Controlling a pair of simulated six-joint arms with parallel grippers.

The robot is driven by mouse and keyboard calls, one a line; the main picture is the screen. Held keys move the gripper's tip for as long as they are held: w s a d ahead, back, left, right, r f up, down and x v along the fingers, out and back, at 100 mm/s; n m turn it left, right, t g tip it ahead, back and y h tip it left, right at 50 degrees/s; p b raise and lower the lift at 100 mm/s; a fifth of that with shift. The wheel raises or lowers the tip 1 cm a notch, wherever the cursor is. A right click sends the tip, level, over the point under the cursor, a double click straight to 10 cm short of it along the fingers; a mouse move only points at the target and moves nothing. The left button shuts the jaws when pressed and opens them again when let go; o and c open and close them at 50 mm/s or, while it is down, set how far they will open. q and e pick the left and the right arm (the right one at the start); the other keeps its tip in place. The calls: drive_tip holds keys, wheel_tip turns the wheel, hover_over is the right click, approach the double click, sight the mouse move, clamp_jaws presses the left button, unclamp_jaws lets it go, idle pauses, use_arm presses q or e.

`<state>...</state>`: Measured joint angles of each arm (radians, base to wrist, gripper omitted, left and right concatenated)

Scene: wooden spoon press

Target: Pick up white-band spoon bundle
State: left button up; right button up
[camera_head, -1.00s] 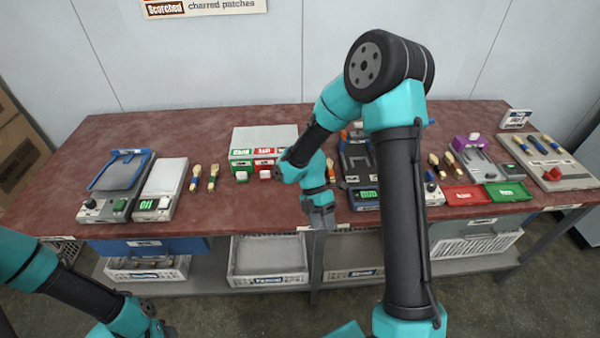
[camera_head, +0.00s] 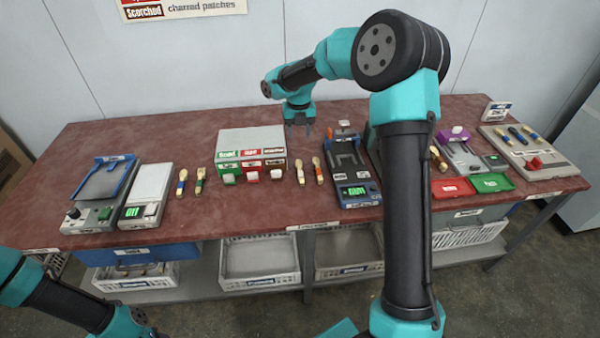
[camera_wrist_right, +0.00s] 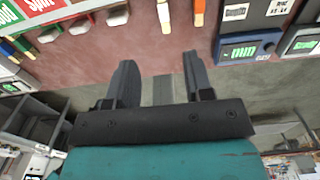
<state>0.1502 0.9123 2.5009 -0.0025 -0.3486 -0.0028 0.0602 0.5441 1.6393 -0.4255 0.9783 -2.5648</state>
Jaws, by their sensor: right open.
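A wooden spoon bundle with a whitish band (camera_head: 300,170) lies on the red table, between the labelled block and the black press. It also shows at the top of the right wrist view (camera_wrist_right: 164,15). A similar bundle with an orange band (camera_head: 318,170) lies just to its right. My right gripper (camera_head: 298,126) is over the table behind these bundles, apart from them. In the right wrist view its two fingers (camera_wrist_right: 158,75) are spread with nothing between them. My left arm shows at the lower left, but its gripper is out of view.
The labelled block (camera_head: 250,140) with coloured tabs stands left of the bundles. The black press (camera_head: 350,170) with a green display stands close on the right. More spoon bundles (camera_head: 182,182) lie farther left, beside a scale (camera_head: 149,185). Bare table lies behind the bundles.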

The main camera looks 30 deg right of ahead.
hover_over(300, 170)
wheel_tip(300, 170, down, 12)
drive_tip(key=shift+a+f, duration=0.15)
idle(0.3)
drive_tip(key=shift+f, duration=2.6)
clamp_jaws()
